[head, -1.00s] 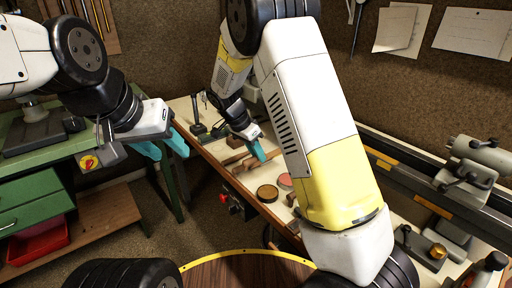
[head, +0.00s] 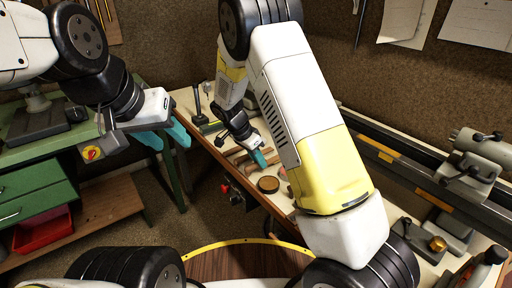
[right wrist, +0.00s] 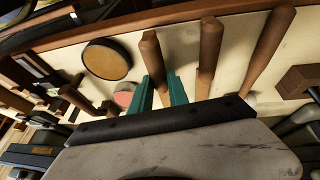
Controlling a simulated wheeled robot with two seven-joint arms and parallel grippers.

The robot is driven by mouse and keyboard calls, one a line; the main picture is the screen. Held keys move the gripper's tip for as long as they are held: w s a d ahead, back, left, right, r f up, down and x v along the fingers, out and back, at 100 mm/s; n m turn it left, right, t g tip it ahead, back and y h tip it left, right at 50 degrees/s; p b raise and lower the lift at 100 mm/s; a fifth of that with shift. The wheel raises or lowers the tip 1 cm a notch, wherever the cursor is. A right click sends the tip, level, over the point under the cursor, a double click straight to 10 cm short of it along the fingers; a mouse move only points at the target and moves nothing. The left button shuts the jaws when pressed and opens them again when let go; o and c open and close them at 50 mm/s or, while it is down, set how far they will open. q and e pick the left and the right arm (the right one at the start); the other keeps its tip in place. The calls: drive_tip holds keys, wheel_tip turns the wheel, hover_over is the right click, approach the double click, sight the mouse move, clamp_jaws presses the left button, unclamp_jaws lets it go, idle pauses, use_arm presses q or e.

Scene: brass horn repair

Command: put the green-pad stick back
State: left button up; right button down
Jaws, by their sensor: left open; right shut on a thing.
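My right gripper (head: 260,159) is low over the cream workbench top. In the right wrist view its teal fingers (right wrist: 162,92) are shut on a wooden-handled stick (right wrist: 152,55). The handle's rounded end points away from the gripper; its other end is hidden, so I see no green pad and cannot tell whether it touches the bench. Two similar wooden sticks (right wrist: 209,50) (right wrist: 270,48) lie beside it to the right. My left gripper (head: 170,136) is open and empty, in the air by the green bench, far from the sticks.
A round tan disc (right wrist: 107,59) and a smaller pink disc (right wrist: 124,95) are left of the held stick. A brown wooden block (right wrist: 298,82) is at the right. The lathe (head: 478,155) stands along the back right. A green bench (head: 40,190) is at the left.

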drive_tip(key=shift+f, duration=0.5)
idle(0.3)
drive_tip(key=c, duration=1.2)
unclamp_jaws()
